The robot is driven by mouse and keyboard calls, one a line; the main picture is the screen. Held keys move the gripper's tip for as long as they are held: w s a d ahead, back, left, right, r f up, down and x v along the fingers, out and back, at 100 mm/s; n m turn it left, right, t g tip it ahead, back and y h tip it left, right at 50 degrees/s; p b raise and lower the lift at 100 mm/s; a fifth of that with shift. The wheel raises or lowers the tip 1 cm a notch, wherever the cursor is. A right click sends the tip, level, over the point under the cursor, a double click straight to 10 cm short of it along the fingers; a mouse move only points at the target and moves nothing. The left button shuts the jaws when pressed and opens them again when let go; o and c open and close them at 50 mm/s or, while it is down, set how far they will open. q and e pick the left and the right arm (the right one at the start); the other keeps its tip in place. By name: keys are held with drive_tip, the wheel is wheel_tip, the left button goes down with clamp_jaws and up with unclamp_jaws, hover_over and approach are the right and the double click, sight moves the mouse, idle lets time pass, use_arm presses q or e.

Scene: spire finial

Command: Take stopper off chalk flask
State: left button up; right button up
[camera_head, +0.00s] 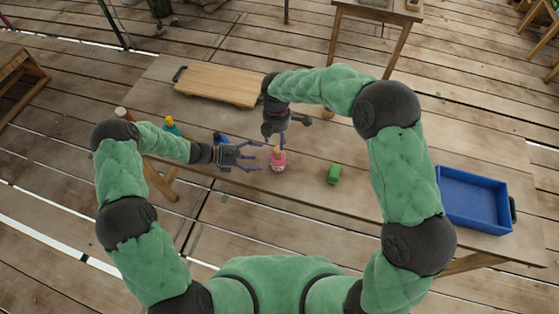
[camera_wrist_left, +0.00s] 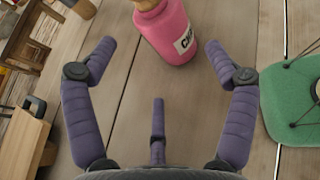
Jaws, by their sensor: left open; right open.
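The pink chalk flask (camera_head: 278,161) stands on the wooden table, in the middle of the head view. In the left wrist view the flask (camera_wrist_left: 168,32) carries a white label, and its tan stopper (camera_wrist_left: 147,4) is partly cut off by the top edge. My left gripper (camera_head: 258,157) is open just left of the flask, its fingers pointing at it without closing on it. In the left wrist view its spread fingers (camera_wrist_left: 168,60) flank the lower flask. My right gripper (camera_head: 277,146) is open, pointing down directly above the flask at the stopper; its fingertips are hard to make out.
A green block (camera_head: 333,174) lies right of the flask. A blue tray (camera_head: 474,199) sits at the table's right end. A wooden board (camera_head: 217,84) lies at the back left. A blue object (camera_head: 221,138) and a yellow-capped bottle (camera_head: 171,126) stand behind my left arm.

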sight(278, 152)
use_arm(q)
drive_tip(key=x, duration=0.8)
use_arm(e)
drive_tip(key=shift+d, duration=0.2)
use_arm(q)
drive_tip(key=shift+c, duration=0.3)
drive_tip(key=c, duration=1.3)
use_arm(e)
drive_tip(key=shift+o, duration=0.9)
drive_tip(key=shift+d+r+m, duration=0.15)
drive_tip(key=shift+d+m, duration=0.15)
drive_tip(key=d+r+m+y, duration=0.3)
drive_tip(key=d+m+y, duration=0.1)
drive_tip(key=m, duration=0.1)
drive_tip(key=shift+y, duration=0.3)
drive_tip(key=x, duration=1.1)
drive_tip(key=shift+a+f, duration=0.1)
drive_tip(key=shift+f, duration=0.2)
